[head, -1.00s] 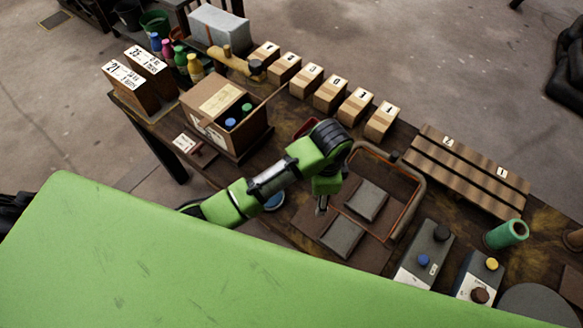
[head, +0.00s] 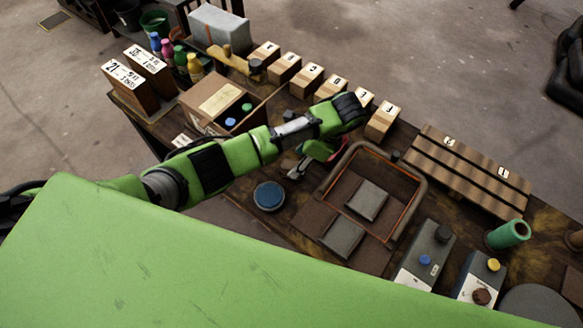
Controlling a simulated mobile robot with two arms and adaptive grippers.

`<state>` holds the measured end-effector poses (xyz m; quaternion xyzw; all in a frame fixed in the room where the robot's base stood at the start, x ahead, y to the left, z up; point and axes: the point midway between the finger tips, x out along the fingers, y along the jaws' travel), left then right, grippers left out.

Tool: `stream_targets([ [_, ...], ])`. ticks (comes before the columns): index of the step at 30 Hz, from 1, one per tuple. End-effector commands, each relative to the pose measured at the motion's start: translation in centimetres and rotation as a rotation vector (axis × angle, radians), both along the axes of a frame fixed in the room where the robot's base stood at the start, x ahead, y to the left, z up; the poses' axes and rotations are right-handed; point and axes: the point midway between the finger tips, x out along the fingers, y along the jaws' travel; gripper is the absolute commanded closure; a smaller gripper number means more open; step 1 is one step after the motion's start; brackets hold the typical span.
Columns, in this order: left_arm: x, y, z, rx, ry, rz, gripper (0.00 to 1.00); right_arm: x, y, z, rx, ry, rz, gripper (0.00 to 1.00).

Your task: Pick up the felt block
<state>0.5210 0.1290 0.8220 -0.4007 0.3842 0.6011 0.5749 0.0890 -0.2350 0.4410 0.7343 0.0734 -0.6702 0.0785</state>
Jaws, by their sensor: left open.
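My left gripper (head: 297,170) is open and points down over the bench, left of the wire-rimmed frame and just above the round blue-topped tin. I see nothing between its fingers. No thing is plainly marked as the felt block. Two flat dark grey blocks, one upper (head: 368,200) and one lower (head: 341,238), lie at the framed area; I cannot tell whether either is felt. A red item (head: 338,144) lies behind my left gripper, mostly hidden by it. My right gripper is not in view.
The blue-topped tin (head: 269,196) stands close below my gripper. The raised frame (head: 419,196) is to its right. An open carton (head: 205,112) and a row of numbered wooden blocks (head: 308,80) stand behind. A slatted rack (head: 465,170) and control boxes (head: 427,250) are at right.

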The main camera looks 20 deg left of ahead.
Motion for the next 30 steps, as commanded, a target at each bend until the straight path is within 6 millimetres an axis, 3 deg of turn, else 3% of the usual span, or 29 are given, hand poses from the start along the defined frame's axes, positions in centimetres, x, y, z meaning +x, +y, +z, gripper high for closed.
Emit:
stream_targets([
  [5, -0.1, 0.5, -1.0, 0.001, 0.001, 0.000, 0.51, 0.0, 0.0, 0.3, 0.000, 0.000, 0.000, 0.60],
  [15, -0.1, 2.2, -5.1, 0.000, 0.000, 0.000, 0.51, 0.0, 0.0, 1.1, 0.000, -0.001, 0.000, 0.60],
  [23, -0.1, 2.2, -5.4, -0.001, -0.001, 0.000, 0.51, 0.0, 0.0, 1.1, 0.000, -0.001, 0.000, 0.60],
  [27, -0.1, 2.2, -5.4, -0.002, -0.001, 0.000, 0.88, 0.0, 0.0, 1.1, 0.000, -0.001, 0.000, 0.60],
  [28, -0.1, 2.2, -5.4, -0.001, -0.001, 0.000, 0.94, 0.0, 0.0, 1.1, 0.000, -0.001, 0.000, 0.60],
  [30, -0.1, 2.2, -5.4, -0.001, -0.001, 0.000, 0.94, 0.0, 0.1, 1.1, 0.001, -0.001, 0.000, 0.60],
])
